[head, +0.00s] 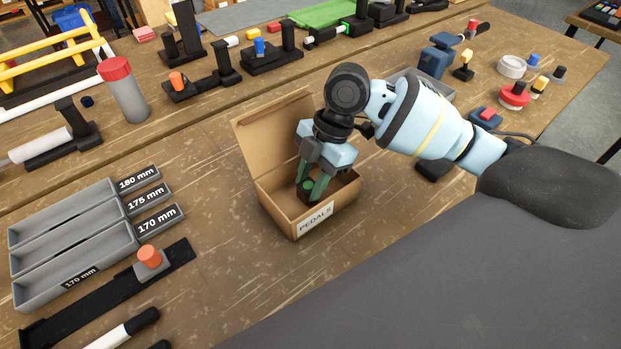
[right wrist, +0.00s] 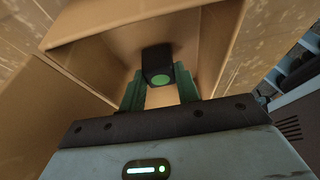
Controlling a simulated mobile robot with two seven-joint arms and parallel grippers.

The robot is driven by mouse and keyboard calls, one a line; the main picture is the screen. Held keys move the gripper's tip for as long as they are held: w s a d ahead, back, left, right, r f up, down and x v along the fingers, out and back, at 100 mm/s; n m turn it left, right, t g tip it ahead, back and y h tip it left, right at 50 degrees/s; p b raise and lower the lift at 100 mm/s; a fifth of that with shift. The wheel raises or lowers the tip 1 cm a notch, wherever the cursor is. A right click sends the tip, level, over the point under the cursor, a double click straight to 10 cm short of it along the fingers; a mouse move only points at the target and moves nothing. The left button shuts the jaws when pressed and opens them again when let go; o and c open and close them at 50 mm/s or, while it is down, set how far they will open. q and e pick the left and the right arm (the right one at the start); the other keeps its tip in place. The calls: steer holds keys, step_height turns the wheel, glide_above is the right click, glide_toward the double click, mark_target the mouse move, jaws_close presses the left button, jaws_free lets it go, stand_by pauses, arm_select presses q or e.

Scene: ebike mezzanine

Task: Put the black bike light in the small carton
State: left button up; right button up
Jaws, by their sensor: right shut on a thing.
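The small carton (head: 285,215) stands open on the workbench with its lid folded back and a "PEDALS" label on its front. My right gripper (head: 318,186) reaches down into the carton from above, fingers pointing downward. It is shut on the black bike light (right wrist: 157,62), a small black block with a green round face. In the head view the light (head: 306,193) shows between the fingers, inside the carton's walls. The carton's inner walls (right wrist: 215,40) surround it in the right wrist view. I cannot tell whether the light touches the carton floor. My left gripper is not in view.
Grey trays (head: 75,240) marked with millimetre sizes lie at left, near a black bar with an orange knob (head: 149,256). A grey bottle with a red cap (head: 122,90) stands behind. Fixtures line the back. Bare bench lies left of the carton.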

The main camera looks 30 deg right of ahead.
steer(key=shift+f, duration=0.2)
steer(key=o, duration=1)
steer(key=shift+f, duration=0.1)
steer(key=v, duration=1.2)
steer(key=shift+p, duration=0.35)
